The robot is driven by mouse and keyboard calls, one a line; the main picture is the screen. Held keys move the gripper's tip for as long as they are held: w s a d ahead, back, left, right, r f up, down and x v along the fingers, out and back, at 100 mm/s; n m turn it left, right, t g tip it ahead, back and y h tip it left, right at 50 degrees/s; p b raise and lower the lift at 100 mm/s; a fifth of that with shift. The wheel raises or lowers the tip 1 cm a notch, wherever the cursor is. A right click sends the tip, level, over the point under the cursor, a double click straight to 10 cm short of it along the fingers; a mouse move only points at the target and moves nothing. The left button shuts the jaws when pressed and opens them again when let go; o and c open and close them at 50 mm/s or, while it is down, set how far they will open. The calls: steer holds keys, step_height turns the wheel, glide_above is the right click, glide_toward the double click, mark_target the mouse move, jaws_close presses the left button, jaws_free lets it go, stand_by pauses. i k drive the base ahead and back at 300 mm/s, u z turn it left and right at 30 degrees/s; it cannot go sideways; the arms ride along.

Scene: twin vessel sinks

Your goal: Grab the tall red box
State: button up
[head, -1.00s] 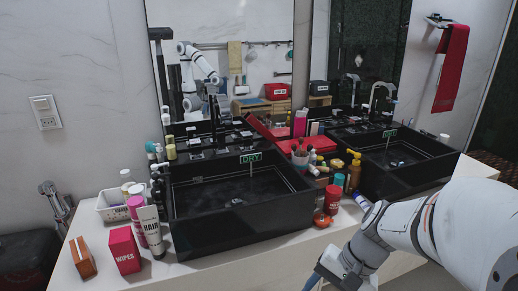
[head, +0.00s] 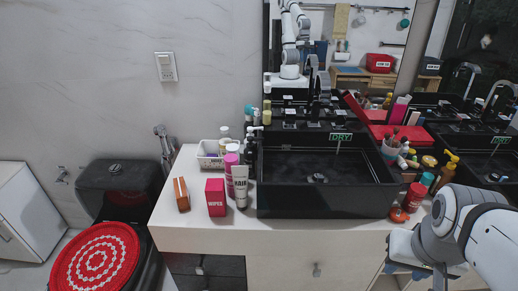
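The tall red box (head: 216,198), with white "WIPES" lettering, stands upright on the white counter, left of the near black sink. My arm shows at the lower right in front of the counter, well to the right of the red box. The fingers of my gripper are out of the picture, below the lower edge, so I cannot see their opening. Nothing blocks my view of the box's front.
A brown box (head: 181,194) stands left of the red box.

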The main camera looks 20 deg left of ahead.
mark_target(215, 190)
steer(key=u, duration=1.4)
steer(key=k, duration=1.25)
steer(key=u, duration=0.4)
steer(key=i, duration=1.75)
steer(key=z, duration=0.6)
